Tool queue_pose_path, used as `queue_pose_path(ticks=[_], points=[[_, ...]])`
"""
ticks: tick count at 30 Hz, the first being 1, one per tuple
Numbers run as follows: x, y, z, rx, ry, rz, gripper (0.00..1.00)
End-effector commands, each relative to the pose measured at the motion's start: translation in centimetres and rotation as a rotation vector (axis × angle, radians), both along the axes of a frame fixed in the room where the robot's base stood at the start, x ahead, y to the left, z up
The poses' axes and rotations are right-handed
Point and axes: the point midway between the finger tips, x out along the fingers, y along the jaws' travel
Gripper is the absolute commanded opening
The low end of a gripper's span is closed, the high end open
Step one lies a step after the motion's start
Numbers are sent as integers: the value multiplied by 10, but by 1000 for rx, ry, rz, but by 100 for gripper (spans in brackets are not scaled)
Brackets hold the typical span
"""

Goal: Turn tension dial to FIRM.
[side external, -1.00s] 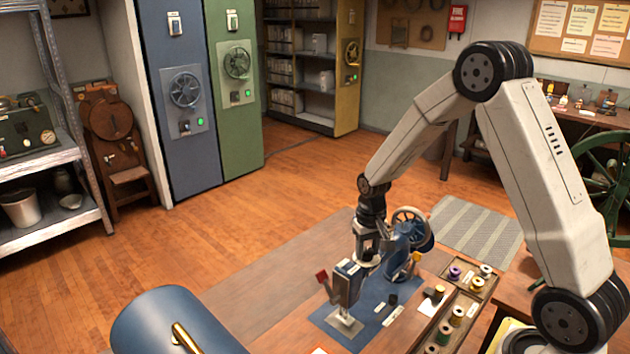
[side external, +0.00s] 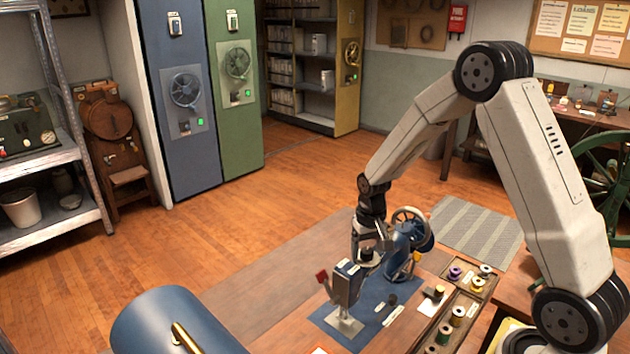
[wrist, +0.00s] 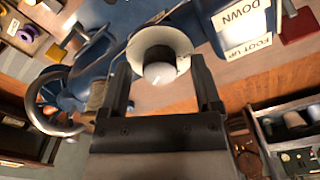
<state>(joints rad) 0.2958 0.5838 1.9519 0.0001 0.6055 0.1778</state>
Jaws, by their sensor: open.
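The tension dial (wrist: 160,70) is a dark round knob with a small light mark, set on a white disc. It is mounted on the blue sewing machine (side external: 405,243), which stands on the table. My gripper (wrist: 162,65) is open in the wrist view, with one dark finger on each side of the knob. Contact between the fingers and the knob cannot be made out. In the side view, my gripper (side external: 370,247) is at the top of the machine beside the dial (side external: 368,257). Any lettering on the dial cannot be read.
A handwheel (side external: 411,222) stands close to my gripper's right. DOWN and FOOT UP labels (wrist: 246,30) and a red lever tab (side external: 322,276) are on the machine's front end. A wooden tray of thread spools (side external: 441,318) lies to the right.

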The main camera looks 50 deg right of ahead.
Motion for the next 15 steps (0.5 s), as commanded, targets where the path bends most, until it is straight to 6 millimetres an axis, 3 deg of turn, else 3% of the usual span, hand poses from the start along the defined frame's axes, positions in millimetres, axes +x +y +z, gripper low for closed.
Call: queue_pose_path(ticks=[7, 15], points=[[0, 0, 14, -1, -2, 0, 81], [1, 0, 46, -1, -4, 0, 81]])
